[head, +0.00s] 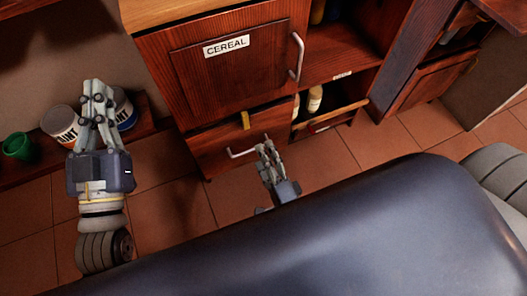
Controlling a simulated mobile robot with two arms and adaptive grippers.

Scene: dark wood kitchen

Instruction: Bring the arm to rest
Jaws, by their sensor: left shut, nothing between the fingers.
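My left gripper (96,86) is at the left of the head view, its fingers pointing up the picture, shut and empty. It appears in front of two paint cans; I cannot tell the gap between them. My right gripper (265,145) shows smaller near the middle, partly hidden by my dark body. Its fingers overlap the end of a drawer handle (240,153) in the view. I cannot tell whether it touches the handle or whether its fingers are open or shut.
A wooden cabinet (175,70) with a closed door labelled CEREAL stands ahead, with open shelves (345,50) holding bottles to its right. A paint can (60,122) and a green cup (18,146) are on a low ledge at left. Tiled floor (170,200) lies clear between my grippers.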

